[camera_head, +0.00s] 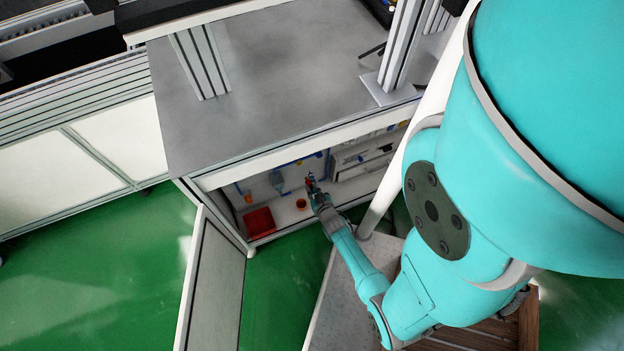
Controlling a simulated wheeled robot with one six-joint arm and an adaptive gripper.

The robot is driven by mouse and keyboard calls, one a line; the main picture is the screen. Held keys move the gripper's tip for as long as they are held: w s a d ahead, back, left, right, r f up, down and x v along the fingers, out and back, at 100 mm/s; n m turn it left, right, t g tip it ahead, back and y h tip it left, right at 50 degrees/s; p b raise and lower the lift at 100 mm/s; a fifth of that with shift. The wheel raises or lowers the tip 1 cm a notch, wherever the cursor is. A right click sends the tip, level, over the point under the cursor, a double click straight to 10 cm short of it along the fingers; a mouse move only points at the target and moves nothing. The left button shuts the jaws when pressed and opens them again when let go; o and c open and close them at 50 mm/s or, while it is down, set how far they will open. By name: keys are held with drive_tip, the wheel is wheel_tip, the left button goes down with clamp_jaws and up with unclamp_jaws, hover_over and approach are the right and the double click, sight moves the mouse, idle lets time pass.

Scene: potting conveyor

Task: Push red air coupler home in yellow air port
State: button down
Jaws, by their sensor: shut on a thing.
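My gripper (311,183) reaches into the open cabinet below the grey worktop. It is small in this view. A small red piece, which looks like the red air coupler (309,182), shows at its fingertips, and the gripper is shut on it. I cannot make out the yellow air port; it is hidden or too small to tell. Whether the coupler touches anything in front of it cannot be seen from here.
The cabinet (215,181) holds a red bin (258,222), a small orange-red round item (301,203), blue parts (277,181) and grey drawers or units (362,158). Its door (215,285) stands open at the left. The worktop (285,75) overhangs the opening. Green floor lies in front.

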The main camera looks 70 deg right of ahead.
drive_tip(key=shift+w+d, duration=1.7)
drive_tip(key=shift+d, duration=0.25)
drive_tip(key=shift+w+d, duration=1.05)
drive_tip(key=shift+d, duration=0.15)
idle(0.8)
drive_tip(key=c, duration=1.1)
unclamp_jaws()
drive_tip(key=shift+s, duration=0.1)
approach(307, 179)
drive_tip(key=shift+w+d+r, duration=0.4)
drive_tip(key=shift+d+r, duration=0.05)
drive_tip(key=shift+r, duration=0.3)
drive_tip(key=shift+a, duration=0.1)
